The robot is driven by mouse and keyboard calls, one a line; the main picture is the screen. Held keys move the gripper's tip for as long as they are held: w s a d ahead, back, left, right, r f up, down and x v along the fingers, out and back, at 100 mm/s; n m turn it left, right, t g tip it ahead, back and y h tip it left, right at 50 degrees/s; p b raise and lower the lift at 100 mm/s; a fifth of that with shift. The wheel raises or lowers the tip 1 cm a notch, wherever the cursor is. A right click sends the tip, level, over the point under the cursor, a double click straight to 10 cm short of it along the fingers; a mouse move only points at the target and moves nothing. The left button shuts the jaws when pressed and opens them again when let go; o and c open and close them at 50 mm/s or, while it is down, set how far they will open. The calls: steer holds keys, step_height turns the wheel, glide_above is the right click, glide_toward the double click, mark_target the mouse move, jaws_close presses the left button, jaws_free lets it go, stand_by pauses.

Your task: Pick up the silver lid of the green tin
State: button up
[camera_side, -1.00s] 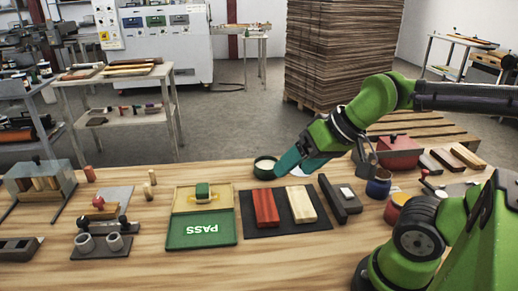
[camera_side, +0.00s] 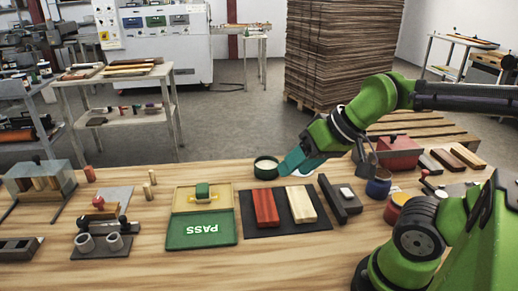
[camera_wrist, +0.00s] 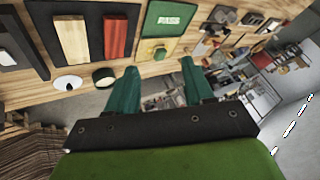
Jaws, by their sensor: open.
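The green tin (camera_side: 265,168) stands open-topped near the far edge of the bench; it also shows in the wrist view (camera_wrist: 104,77). The silver lid (camera_wrist: 68,84) lies beside the tin in the wrist view, a pale disc with a dark spot. In the wrist view, tin and lid both lie left of my gripper (camera_wrist: 158,70), outside the gap between the fingers.
A dark mat (camera_side: 260,232) with red and cream blocks lies in front of the tin. A green-and-yellow PASS tray (camera_side: 205,242) is to its left. A dark bar (camera_side: 335,203), blue pot (camera_side: 378,187) and red box (camera_side: 399,152) stand right.

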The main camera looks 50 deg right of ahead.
steer(key=shift+d, duration=0.1)
steer(key=w+d+f+n+g+h, duration=0.1)
steer(key=w+d+f+g, duration=0.1)
steer(key=w+d, duration=0.65)
steer(key=w+d+f+n+g, duration=0.1)
steer(key=w+d+f+g, duration=0.2)
steer(key=d, duration=1.1)
steer(key=w+d+f+n+g+h, duration=0.15)
steer(key=w+d, duration=0.35)
steer(key=d, duration=0.6)
steer(key=shift+m+g+y, duration=0.25)
steer(key=shift+m+g, duration=0.1)
steer(key=f, duration=1.6)
steer(key=shift+w+f, duration=0.25)
